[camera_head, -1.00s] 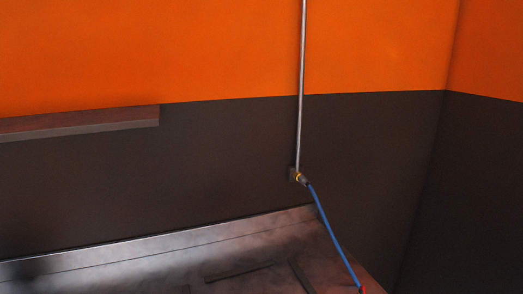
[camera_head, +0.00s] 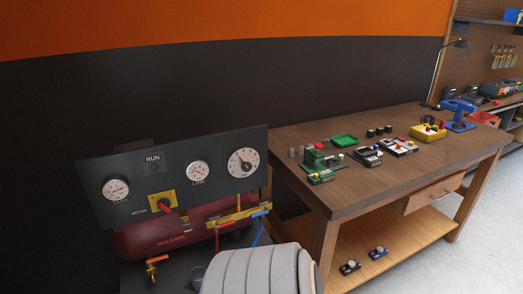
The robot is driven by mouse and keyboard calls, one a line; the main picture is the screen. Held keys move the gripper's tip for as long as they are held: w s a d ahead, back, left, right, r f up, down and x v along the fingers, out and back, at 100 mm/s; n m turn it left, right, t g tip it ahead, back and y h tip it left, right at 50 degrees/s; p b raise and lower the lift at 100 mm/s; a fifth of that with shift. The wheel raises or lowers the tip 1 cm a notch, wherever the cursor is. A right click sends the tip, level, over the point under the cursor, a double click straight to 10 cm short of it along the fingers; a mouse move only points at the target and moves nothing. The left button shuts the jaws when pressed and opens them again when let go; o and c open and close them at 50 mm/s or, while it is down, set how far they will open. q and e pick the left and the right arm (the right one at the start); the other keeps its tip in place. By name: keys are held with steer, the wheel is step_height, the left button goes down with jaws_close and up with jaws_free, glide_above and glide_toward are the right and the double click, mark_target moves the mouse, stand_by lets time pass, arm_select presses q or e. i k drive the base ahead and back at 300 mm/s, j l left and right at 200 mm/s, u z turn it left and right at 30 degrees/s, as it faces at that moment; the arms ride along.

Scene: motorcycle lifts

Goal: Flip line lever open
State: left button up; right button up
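A dark compressor panel (camera_head: 225,160) with a RUN label and round gauges stands at the left. One gauge (camera_head: 197,173) is labelled LINE. Below the panel, a brass manifold (camera_head: 239,216) carries a red lever (camera_head: 225,224) at its left and a blue lever (camera_head: 261,213) at its right. A blue hose (camera_head: 257,234) hangs below the blue lever. I cannot tell which lever is the line lever. A yellow plate with a red motor switch (camera_head: 164,205) is on the panel. Neither of my grippers is in view.
A red tank (camera_head: 150,237) lies behind the panel's lower edge, with a brass valve (camera_head: 153,268) below. A grey ribbed shape (camera_head: 250,278) blocks the bottom centre. A wooden workbench (camera_head: 360,185) with several tools stands right. Free floor (camera_head: 475,240) shows at far right.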

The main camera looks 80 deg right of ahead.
mark_target(260, 214)
steer(key=l+z, duration=0.2)
steer(key=z, duration=0.2)
steer(key=l+z, duration=0.2)
steer(key=z, duration=0.2)
steer(key=l+z, duration=0.2)
steer(key=z, duration=0.2)
steer(key=l+z, duration=0.15)
steer(key=z, duration=0.25)
steer(key=i+l+z, duration=0.2)
steer(key=i+l, duration=0.15)
steer(key=l, duration=0.2)
steer(key=i+l+z, duration=0.2)
steer(key=i+l, duration=0.15)
steer(key=l, duration=0.2)
